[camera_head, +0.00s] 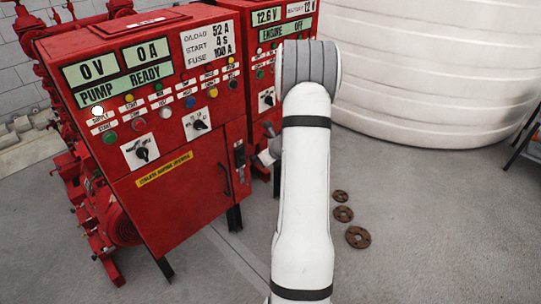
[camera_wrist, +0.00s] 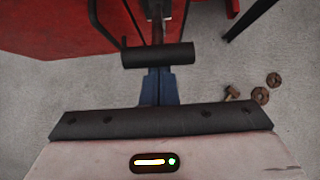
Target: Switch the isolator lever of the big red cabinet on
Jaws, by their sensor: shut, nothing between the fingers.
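The big red cabinet (camera_head: 190,195) stands at left in the head view; its displays read 0 V, 0 A and PUMP READY. Its isolator (camera_head: 240,155) is a small dark unit on the right side, near the front edge; the lever's position is too small to tell there. My gripper (camera_head: 268,155) is just right of the isolator, partly hidden by my arm. In the wrist view my blue fingers (camera_wrist: 160,88) are together and empty. A dark crossbar (camera_wrist: 158,55) on a stem, apparently the lever handle, lies across just beyond their tips; I cannot tell whether they touch.
A black door handle (camera_head: 226,177) sits on the cabinet beside the isolator. A second red cabinet (camera_head: 262,80) stands behind. Rusty round discs (camera_head: 343,214) lie on the floor at right. A large white tank (camera_head: 430,70) fills the back. The grey floor at front right is clear.

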